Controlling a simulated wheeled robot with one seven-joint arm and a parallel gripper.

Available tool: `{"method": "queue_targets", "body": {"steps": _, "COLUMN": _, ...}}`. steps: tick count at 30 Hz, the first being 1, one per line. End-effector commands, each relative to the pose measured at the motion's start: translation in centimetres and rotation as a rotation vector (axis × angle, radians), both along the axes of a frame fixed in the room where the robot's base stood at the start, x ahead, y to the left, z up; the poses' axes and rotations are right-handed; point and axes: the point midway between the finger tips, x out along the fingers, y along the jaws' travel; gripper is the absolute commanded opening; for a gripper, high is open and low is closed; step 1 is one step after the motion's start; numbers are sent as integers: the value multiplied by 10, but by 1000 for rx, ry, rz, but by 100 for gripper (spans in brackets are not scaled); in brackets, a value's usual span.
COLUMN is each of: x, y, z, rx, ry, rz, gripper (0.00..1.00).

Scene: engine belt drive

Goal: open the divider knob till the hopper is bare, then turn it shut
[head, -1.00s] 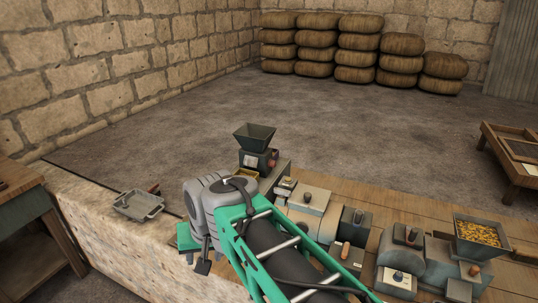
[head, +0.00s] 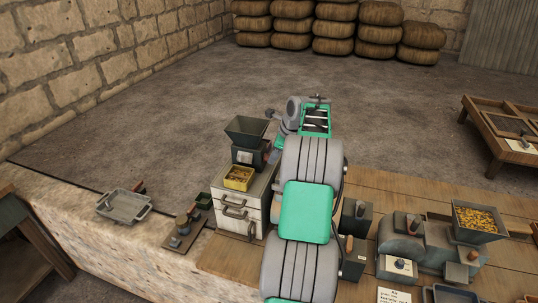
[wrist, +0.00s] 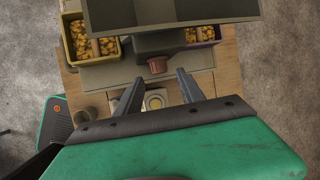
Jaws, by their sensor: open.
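The divider's dark hopper (head: 247,130) stands on a dark body on a pale drawer cabinet. What I see of its inside is dark, with no grain visible. In the wrist view the hopper (wrist: 170,12) cuts across the top, and its floor is out of frame. The red-brown divider knob (wrist: 157,66) sticks out below it. My gripper (wrist: 158,84) is open and empty, its fingers just short of the knob on either side, not touching it. A yellow tray (wrist: 68,42) holding golden pieces lies left of the divider, and a purple tray (wrist: 217,32) with pieces lies right.
A second hopper full of golden grain (head: 478,217) stands at the right among several bench machines. A grey pan (head: 124,206) lies on the stone ledge at left. Stacked sacks (head: 333,28) stand far back. The floor behind the bench is open.

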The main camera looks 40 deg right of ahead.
Motion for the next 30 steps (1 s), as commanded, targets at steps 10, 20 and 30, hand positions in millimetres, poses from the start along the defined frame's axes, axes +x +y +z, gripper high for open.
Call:
{"method": "queue_targets", "body": {"steps": 10, "x": 14, "y": 3, "z": -21, "rx": -1, "ry": 0, "rz": 6, "gripper": 46}}
{"method": "queue_targets", "body": {"steps": 20, "x": 15, "y": 4, "z": -21, "rx": -2, "ry": 0, "rz": 9, "gripper": 26}}
{"method": "queue_targets", "body": {"steps": 30, "x": 15, "y": 4, "z": -21, "rx": -1, "ry": 1, "rz": 10, "gripper": 0}}
